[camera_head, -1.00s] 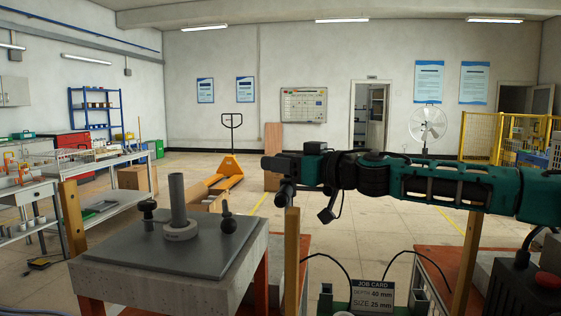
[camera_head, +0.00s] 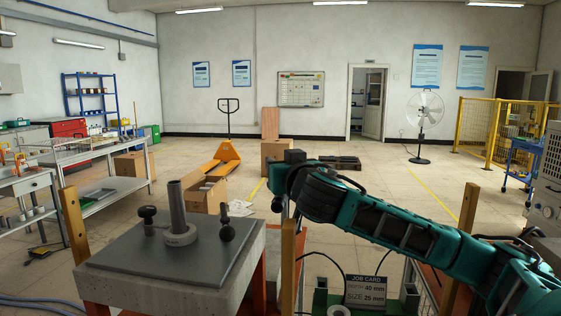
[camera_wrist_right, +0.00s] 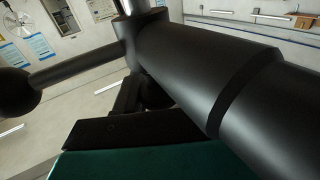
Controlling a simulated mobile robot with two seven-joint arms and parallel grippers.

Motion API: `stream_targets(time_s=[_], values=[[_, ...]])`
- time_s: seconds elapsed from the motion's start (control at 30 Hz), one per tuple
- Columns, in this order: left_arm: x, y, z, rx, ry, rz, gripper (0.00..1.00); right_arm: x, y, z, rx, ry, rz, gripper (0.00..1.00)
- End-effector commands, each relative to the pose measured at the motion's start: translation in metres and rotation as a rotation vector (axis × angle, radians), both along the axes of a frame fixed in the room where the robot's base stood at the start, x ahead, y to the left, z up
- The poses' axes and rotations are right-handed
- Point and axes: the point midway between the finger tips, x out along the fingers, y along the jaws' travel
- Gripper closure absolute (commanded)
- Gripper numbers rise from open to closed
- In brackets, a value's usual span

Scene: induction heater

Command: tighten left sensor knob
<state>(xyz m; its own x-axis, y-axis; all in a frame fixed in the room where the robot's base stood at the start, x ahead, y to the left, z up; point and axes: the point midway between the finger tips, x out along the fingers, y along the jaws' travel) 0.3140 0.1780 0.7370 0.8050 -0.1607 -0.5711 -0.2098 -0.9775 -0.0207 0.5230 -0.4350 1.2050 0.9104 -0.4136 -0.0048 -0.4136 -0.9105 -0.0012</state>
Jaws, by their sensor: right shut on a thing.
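My right gripper (camera_head: 278,204) is at the middle of the head view, at the end of the green and black arm, right of the grey plate and partly behind a wooden post. In the right wrist view a dark gripper part (camera_wrist_right: 130,130) lies beside a large black cylinder (camera_wrist_right: 215,75) with a thin rod and a ball (camera_wrist_right: 14,96) at its left. The gripper is shut on a dark thing; I cannot tell whether this is the left sensor knob. My left gripper is not in view.
A concrete block bears a grey plate (camera_head: 130,262) with an upright grey rod (camera_head: 176,208) in a ring (camera_head: 180,236), and two black knobs (camera_head: 147,214) (camera_head: 227,232). A job card (camera_head: 365,290) stands in front. Wooden posts (camera_head: 288,265) rise nearby.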

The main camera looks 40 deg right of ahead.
Motion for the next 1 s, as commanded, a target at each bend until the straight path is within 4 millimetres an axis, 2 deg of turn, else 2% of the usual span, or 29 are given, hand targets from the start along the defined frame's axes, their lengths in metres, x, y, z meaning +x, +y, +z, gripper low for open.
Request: stream_targets(time_s=[0.03, 0.23, 0.73, 0.77, 1.0], values=[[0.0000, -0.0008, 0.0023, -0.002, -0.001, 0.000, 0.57, -0.0001, -0.0004, 0.0050, 0.000, -0.011, -0.019, 0.93], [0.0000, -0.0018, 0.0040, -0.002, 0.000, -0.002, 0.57, -0.0009, -0.0023, 0.0051, -0.003, -0.012, -0.072, 0.93], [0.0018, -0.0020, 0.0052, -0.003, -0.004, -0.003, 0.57, -0.0014, -0.0036, 0.0059, -0.008, -0.014, -0.090, 0.93], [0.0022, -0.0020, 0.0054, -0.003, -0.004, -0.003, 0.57, -0.0014, -0.0036, 0.0060, -0.007, -0.014, -0.090, 0.61], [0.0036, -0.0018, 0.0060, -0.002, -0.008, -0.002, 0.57, -0.0010, -0.0028, 0.0040, -0.005, -0.010, -0.087, 0.40]])
